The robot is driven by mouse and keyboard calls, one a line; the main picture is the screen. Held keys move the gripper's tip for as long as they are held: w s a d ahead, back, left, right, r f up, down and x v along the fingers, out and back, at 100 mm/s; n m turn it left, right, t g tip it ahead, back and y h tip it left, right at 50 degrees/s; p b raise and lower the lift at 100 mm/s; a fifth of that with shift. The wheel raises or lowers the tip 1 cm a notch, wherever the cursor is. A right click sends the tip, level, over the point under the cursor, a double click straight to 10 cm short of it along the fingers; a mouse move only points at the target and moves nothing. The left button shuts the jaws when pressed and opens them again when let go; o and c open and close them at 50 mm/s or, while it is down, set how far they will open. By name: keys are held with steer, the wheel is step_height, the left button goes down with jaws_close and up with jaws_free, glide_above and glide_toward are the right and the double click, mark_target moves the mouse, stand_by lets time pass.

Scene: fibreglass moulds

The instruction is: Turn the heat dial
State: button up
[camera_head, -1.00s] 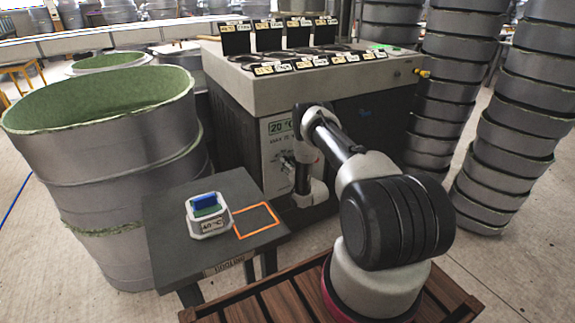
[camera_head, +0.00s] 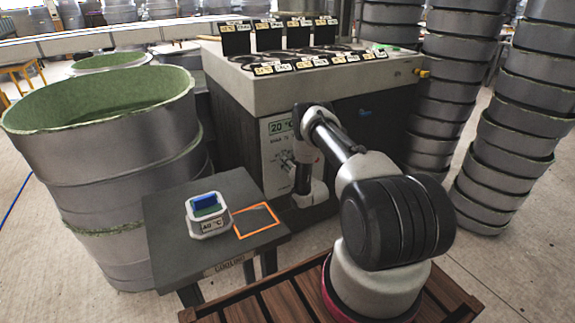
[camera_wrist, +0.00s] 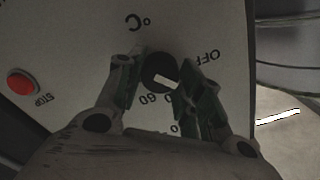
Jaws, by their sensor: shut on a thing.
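The heat dial (camera_wrist: 160,73) is a round black knob with a white pointer bar on a pale panel (camera_wrist: 75,40). The panel shows upside down in the wrist view, with "°C", "OFF" and "60" printed around the dial. My gripper (camera_wrist: 161,82) is shut on the dial, with one green-padded finger on each side. There my gripper (camera_head: 286,160) is at the panel, and my arm hides much of the dial area.
A red stop button (camera_wrist: 20,83) is on the panel, apart from my gripper. A small table (camera_head: 165,235) holds a white device (camera_head: 208,216) beside an orange outlined square (camera_head: 256,221). Large grey moulds (camera_head: 100,150) stand left; stacked rings (camera_head: 510,140) stand right.

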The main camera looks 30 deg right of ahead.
steer(key=o, duration=1)
steer(key=s, duration=1.2)
steer(key=shift+d, duration=0.25)
